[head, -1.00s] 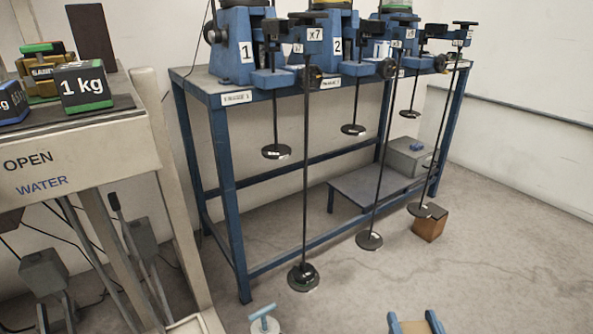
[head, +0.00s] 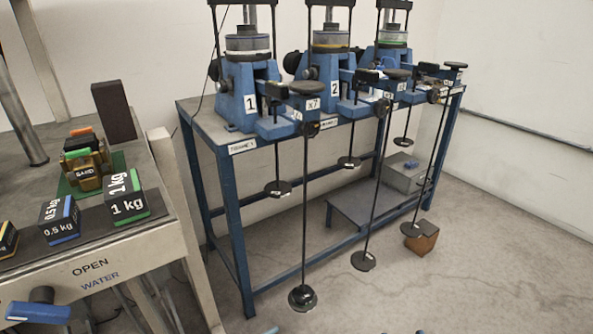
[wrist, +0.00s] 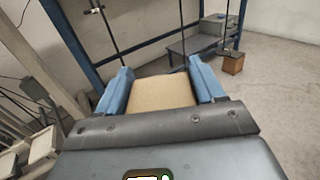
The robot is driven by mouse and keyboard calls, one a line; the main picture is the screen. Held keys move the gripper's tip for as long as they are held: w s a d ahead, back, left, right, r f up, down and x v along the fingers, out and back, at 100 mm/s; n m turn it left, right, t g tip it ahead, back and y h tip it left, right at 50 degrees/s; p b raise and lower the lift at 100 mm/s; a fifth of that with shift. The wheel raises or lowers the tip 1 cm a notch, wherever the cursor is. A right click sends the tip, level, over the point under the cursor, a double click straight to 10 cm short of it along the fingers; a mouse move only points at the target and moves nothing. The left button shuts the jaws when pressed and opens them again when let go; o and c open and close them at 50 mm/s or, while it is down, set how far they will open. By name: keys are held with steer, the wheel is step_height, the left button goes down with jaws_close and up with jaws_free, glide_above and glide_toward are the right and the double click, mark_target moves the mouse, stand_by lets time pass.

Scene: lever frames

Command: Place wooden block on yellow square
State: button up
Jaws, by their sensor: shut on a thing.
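My gripper (wrist: 159,80) shows in the wrist view, with one blue finger on each side of a flat-topped tan wooden block (wrist: 164,92). It is shut on this block. The block's lower part is hidden by the dark gripper body. In the head view only slight blue bits of the gripper show at the bottom edge, and the held block is out of view. I see no yellow square in either view.
A blue-framed bench (head: 222,180) carries blue lever devices, with weight hangers (head: 303,298) hanging to near the floor. A brown cube (head: 425,240) sits on the floor at the right; it also shows in the wrist view (wrist: 233,64). A table (head: 110,248) with labelled weights stands left.

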steer(key=shift+s+r+p, duration=0.2)
steer(key=shift+r+p, duration=1.3)
steer(key=shift+p, duration=0.3)
steer(key=shift+s+r+p, duration=0.2)
steer(key=shift+r+p, duration=1.25)
steer(key=shift+p, duration=0.35)
